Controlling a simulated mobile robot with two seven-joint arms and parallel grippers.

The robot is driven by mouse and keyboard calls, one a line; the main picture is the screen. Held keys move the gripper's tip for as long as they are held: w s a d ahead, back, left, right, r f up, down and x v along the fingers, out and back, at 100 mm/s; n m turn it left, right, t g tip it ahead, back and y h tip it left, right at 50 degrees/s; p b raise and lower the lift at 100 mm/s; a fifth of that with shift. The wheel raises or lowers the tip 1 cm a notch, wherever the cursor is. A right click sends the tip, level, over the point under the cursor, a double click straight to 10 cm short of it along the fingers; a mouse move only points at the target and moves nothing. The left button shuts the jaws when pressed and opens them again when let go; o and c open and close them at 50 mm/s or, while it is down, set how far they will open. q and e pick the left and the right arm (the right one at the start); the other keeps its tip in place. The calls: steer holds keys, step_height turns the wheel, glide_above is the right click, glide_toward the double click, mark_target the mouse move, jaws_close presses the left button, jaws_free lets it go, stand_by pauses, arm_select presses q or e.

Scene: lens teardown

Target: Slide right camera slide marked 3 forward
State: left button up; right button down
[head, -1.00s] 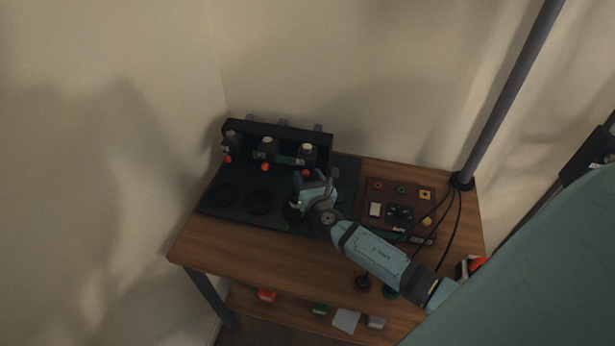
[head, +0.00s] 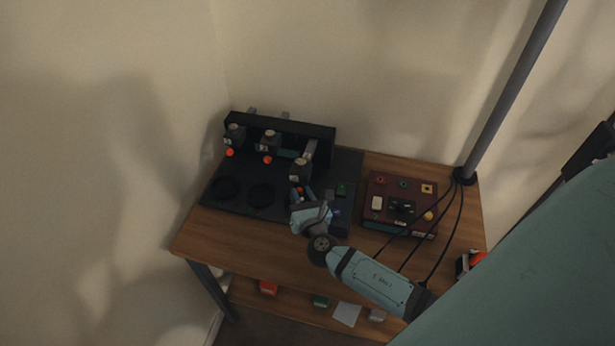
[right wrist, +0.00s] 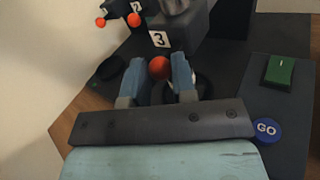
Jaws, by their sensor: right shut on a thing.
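The right camera slide (head: 300,171) is a grey block on a rail of the black fixture, and it stands out farther from the back wall than its two neighbours. In the right wrist view, its white label with a 3 (right wrist: 158,39) faces me. An orange knob (right wrist: 159,67) sits below the label, between the two blue fingers of my right gripper (right wrist: 162,75). The right gripper (head: 304,193) is shut on this knob, at the front of the slide. My left gripper is out of view.
Two other camera slides (head: 234,136) (head: 269,142) with orange knobs stand at left, near the back wall. Dark round rings (head: 261,195) lie on the black base. A blue GO button (right wrist: 265,129) and a green block (right wrist: 280,72) are at right. A reddish-brown control box (head: 382,188) stands beside the fixture.

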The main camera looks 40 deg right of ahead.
steer(key=shift+s+a+f, duration=0.15)
steer(key=shift+s+a, duration=0.9)
steer(key=shift+a, duration=0.2)
steer(key=c, duration=0.9)
jaws_free()
steer(key=shift+s+a, duration=0.1)
steer(key=shift+c, duration=0.2)
steer(key=b+v, duration=0.2)
steer(key=v, duration=1.2)
steer(key=shift+r, duration=0.2)
